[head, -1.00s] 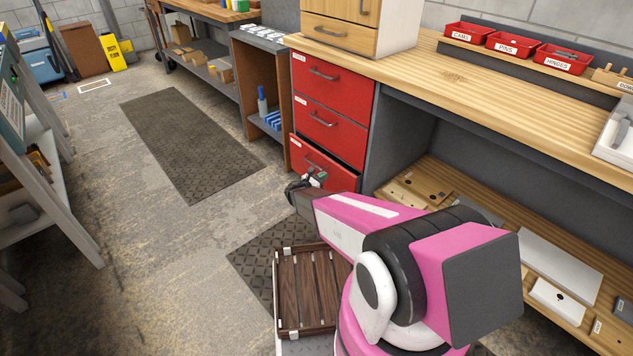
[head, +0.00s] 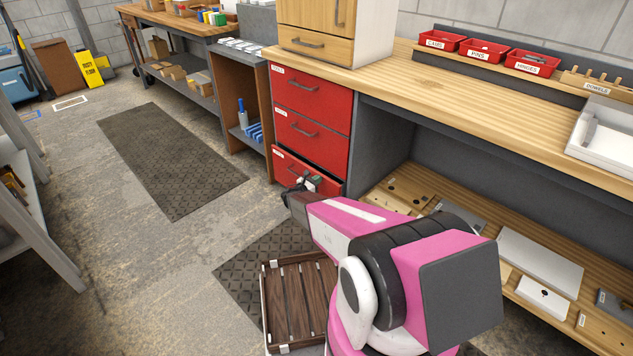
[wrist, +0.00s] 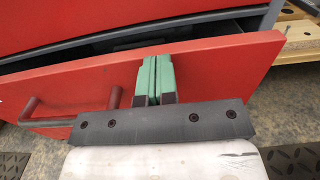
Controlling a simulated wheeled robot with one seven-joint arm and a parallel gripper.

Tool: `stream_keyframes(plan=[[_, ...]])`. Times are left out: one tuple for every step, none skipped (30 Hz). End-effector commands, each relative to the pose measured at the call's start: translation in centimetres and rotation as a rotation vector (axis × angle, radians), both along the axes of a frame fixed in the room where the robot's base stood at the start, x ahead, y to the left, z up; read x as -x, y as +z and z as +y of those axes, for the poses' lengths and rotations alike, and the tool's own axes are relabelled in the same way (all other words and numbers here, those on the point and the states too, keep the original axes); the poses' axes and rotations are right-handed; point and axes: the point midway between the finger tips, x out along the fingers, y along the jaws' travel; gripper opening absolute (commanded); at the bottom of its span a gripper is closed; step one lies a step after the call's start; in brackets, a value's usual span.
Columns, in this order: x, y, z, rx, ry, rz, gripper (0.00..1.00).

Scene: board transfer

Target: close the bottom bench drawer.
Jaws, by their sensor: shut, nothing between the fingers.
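The bottom bench drawer (head: 328,183) is red and stands partly open below two shut red drawers. In the wrist view its red front (wrist: 215,62) crosses the picture, with a dark gap behind its top edge. Its grey bar handle (wrist: 72,112) is left of my fingers. My gripper (wrist: 152,68) is shut and empty, its green fingertips together in front of the drawer front, right of the handle. They look close to or against the front; I cannot tell whether they touch. In the head view my gripper (head: 308,182) partly hides the drawer.
The bench's lower shelf (head: 478,236) with wooden and white boards lies right of the drawers. A slatted wooden tray (head: 293,303) is beside my arm. Dark mats (head: 170,160) lie on the floor. The floor to the left is mostly clear.

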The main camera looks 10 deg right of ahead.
Motion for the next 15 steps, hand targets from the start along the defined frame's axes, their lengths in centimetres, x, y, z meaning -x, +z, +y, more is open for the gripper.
stream_keyframes(plan=[[-0.4, 0.0, -0.6, 0.001, -0.002, -0.001, 0.00], [-0.6, -0.1, -0.9, 0.000, -0.003, 0.000, 0.00], [-1.0, -0.1, -1.4, -0.001, -0.003, -0.001, 0.00], [-1.3, -0.1, -1.8, -0.001, -0.003, -0.001, 0.00], [-1.6, -0.1, -2.2, -0.001, -0.003, 0.000, 0.00], [-2.0, -0.1, -2.8, -0.001, -0.003, -0.001, 0.00], [-2.2, -0.1, -3.2, 0.000, -0.003, 0.000, 0.00], [-2.4, -0.1, -3.5, 0.000, -0.003, 0.000, 0.00], [-2.6, -0.1, -3.8, 0.000, -0.002, 0.000, 0.00], [-2.7, -0.1, -4.0, 0.000, -0.001, 0.000, 0.00], [-2.7, -0.1, -4.0, 0.000, -0.001, 0.000, 0.00], [-2.8, 0.0, -4.1, 0.000, 0.000, 0.000, 0.00], [-2.8, 0.0, -4.1, 0.000, 0.000, 0.000, 0.00], [-2.8, 0.0, -4.1, 0.001, 0.000, -0.001, 0.00], [-2.8, 0.0, -4.1, 0.001, 0.000, -0.001, 0.00]])
